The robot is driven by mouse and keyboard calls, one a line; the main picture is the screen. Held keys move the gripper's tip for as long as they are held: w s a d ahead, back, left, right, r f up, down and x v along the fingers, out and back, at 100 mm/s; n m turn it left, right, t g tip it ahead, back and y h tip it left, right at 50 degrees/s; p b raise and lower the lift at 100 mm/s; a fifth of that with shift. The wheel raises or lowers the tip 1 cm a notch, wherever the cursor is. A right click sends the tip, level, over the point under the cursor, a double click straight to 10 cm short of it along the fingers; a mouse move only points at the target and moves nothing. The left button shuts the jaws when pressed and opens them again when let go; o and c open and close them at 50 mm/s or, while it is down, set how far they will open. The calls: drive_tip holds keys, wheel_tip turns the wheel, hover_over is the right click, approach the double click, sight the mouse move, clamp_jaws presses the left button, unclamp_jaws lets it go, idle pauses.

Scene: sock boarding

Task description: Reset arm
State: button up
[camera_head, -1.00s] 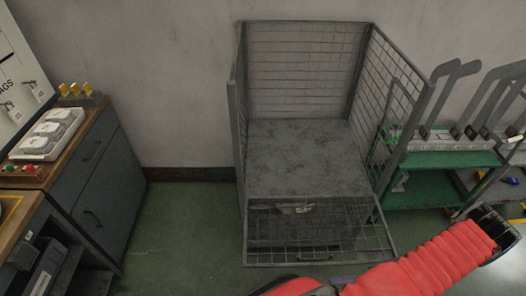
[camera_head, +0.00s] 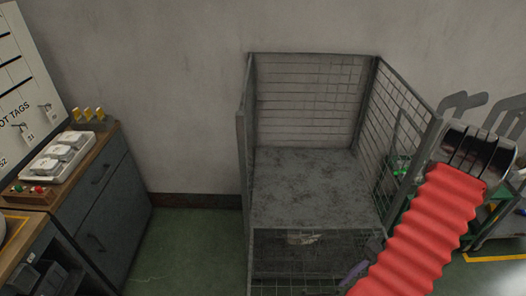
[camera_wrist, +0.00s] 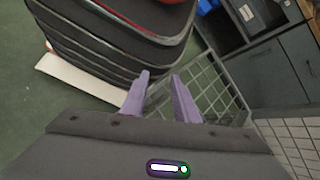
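My arm in its red ribbed sleeve (camera_head: 425,235) rises at the lower right of the head view, with a dark elbow at its top. My gripper (camera_wrist: 160,75) shows in the wrist view as two purple fingers with a gap between them. It is open and nothing is held between the fingers. In the head view a small purple part of it (camera_head: 355,273) shows at the bottom, in front of the wire cage, partly hidden by the sleeve.
A grey wire cage (camera_head: 305,185) with a lowered front stands against the wall. A wooden-topped cabinet (camera_head: 110,200) with a white tray (camera_head: 62,155) is at the left. A green rack (camera_head: 400,163) stands at the right. Green floor (camera_head: 185,250) lies clear between cabinet and cage.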

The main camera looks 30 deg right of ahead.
drive_tip(key=w+a+r+n+g+h, duration=0.1)
drive_tip(key=w+a+r+n+h, duration=0.25)
drive_tip(key=w+r, duration=0.45)
drive_tip(key=w+a+r+n+h, duration=0.25)
drive_tip(key=a+r+h, duration=0.25)
drive_tip(key=r, duration=0.7)
drive_tip(key=w+a+r+n+t, duration=0.1)
drive_tip(key=a+r+n+t, duration=0.2)
drive_tip(key=a+r, duration=0.4)
drive_tip(key=w+a+r+n+t, duration=0.1)
drive_tip(key=a+r+n+t, duration=0.2)
drive_tip(key=a+r, duration=0.5)
drive_tip(key=a+n+h, duration=0.1)
drive_tip(key=a, duration=0.3)
drive_tip(key=shift+a+r, duration=0.15)
drive_tip(key=shift+a, duration=0.15)
